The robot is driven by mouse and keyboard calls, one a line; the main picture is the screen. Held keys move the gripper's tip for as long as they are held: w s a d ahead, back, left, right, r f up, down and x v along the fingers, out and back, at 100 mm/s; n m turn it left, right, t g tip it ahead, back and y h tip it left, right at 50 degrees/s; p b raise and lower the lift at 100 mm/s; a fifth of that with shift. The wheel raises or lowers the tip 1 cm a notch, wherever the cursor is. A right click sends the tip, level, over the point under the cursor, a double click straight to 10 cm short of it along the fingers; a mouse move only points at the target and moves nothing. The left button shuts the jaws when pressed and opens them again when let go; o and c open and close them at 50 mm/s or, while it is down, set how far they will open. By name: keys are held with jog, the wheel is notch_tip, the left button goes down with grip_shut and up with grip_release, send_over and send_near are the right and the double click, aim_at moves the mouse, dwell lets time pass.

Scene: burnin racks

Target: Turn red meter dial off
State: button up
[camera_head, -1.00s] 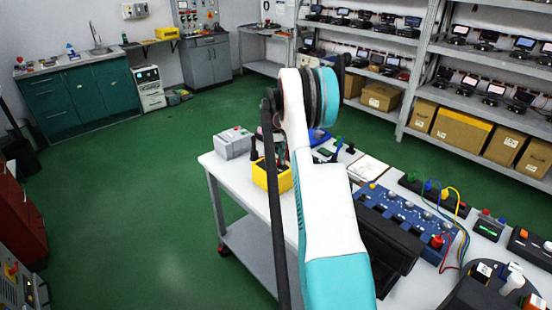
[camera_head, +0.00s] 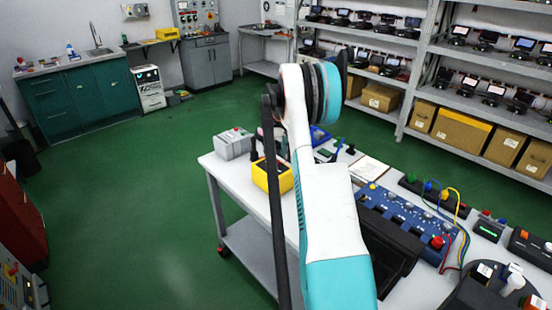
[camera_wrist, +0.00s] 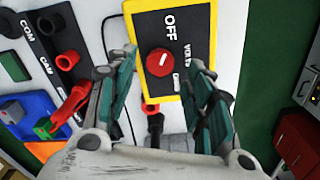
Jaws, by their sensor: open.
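The meter (camera_wrist: 205,20) is a yellow-framed unit with a black face in the wrist view. Its red round dial (camera_wrist: 160,62) carries a white pointer mark, with "OFF" printed beside it and other lettering to the right. The mark points up and slightly right in the picture, short of lining up clearly with a label. My gripper (camera_wrist: 162,75) is open, its two fingers on either side of the dial and apart from it. In the head view the yellow meter (camera_head: 284,182) stands on the white table, partly hidden behind my arm.
In the wrist view, black and red probes and connectors (camera_wrist: 70,100) lie left of the meter, with a blue tray (camera_wrist: 25,110) below them. In the head view a grey box (camera_head: 233,143) stands behind the meter. A blue panel (camera_head: 408,222) with cables lies right.

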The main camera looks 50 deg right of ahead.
aim_at(276, 161)
notch_tip(276, 161, up, 9)
jog(key=shift+r, duration=0.15)
dwell(0.4)
